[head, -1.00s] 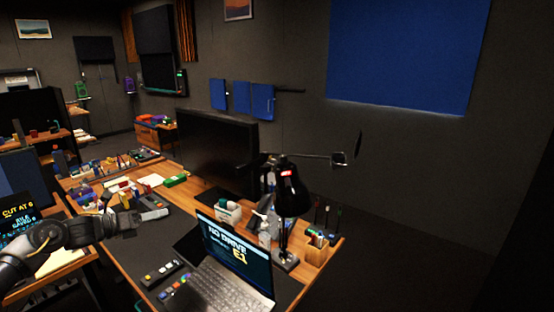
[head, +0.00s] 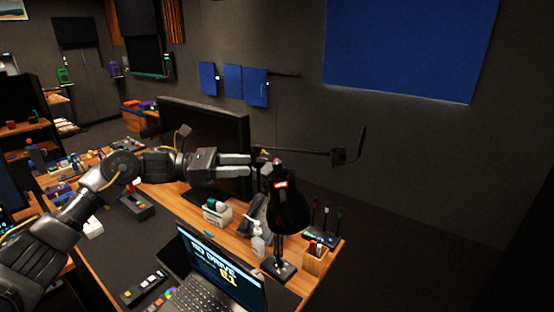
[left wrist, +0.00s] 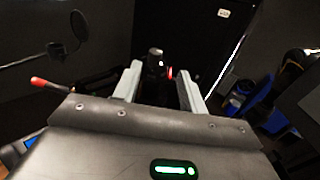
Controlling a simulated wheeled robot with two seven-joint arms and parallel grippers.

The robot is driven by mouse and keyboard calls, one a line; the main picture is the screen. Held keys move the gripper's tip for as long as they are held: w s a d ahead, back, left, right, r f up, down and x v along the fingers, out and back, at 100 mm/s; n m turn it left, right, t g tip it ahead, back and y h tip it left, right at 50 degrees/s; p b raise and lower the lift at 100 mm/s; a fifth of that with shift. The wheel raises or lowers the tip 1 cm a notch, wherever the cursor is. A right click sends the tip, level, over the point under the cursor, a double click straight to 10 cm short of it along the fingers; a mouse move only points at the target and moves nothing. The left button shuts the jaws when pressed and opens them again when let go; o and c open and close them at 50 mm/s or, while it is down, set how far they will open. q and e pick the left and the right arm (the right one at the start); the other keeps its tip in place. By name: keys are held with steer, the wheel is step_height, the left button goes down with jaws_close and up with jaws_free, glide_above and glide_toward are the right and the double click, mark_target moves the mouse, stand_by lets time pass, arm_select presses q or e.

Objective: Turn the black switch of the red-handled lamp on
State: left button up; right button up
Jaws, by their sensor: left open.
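A black desk lamp (head: 288,212) with a red label on top of its shade stands on a dark base at the right end of the desk. Its red handle and black switch cannot be told apart clearly in the head view. My left gripper (head: 250,165) is open and empty, up and left of the lamp shade, in front of the monitor. In the left wrist view a small black knob-like part (left wrist: 156,62) with a bit of red beside it shows between the open fingers, apart from them. A red-tipped rod (left wrist: 48,85) shows at left. My right gripper is out of view.
A laptop (head: 222,268) stands in front of the lamp. A white-capped bottle (head: 257,242) and a wooden pen holder (head: 316,258) flank the lamp base. A dark arm with a disc (head: 340,155) reaches out behind the shade. A monitor (head: 215,128) stands behind my gripper.

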mark_target(277, 162)
arm_select(q)
steer(key=d+p, duration=0.1)
steer(key=d, duration=0.1)
steer(key=w+d+p, duration=0.1)
steer(key=d, duration=0.2)
steer(key=d+p, duration=0.2)
steer(key=shift+w+d, duration=0.15)
steer(key=shift+d, duration=0.6)
steer(key=shift+d+f+p, duration=0.15)
steer(key=shift+d+p, duration=0.2)
steer(key=c, duration=0.7)
jaws_close()
steer(key=shift+f, duration=0.1)
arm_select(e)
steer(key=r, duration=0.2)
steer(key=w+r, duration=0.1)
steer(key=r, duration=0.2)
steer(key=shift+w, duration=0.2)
